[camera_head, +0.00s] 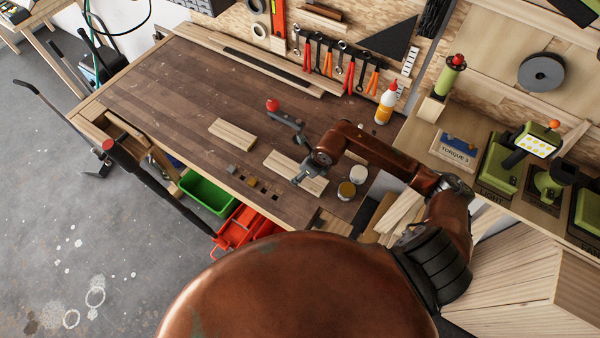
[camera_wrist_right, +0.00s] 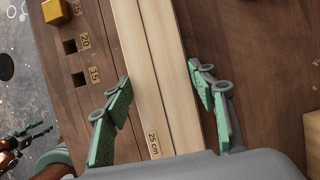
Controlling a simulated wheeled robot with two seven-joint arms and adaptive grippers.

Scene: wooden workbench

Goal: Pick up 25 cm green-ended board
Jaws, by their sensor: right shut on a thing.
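The pale wooden board (camera_head: 281,162) lies under my right gripper (camera_head: 300,179) on the dark bench top. In the right wrist view the board (camera_wrist_right: 149,50) runs lengthwise between the green-padded fingers of my right gripper (camera_wrist_right: 159,72), with a "25 cm" label near the palm. The gripper is shut on this board. No green end shows; the end by the palm is hidden. What looks like my left gripper (camera_wrist_right: 32,134) shows small at the lower left of the wrist view; its finger state is unclear. It does not show in the head view.
A second pale board (camera_head: 232,134) lies to the left. Marked square slots (camera_wrist_right: 80,79) and a yellow block (camera_wrist_right: 56,12) line the bench's front edge. A red-knobbed clamp (camera_head: 287,119) stands behind, and tins (camera_head: 346,190) stand at right. The left bench top (camera_head: 150,90) is clear.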

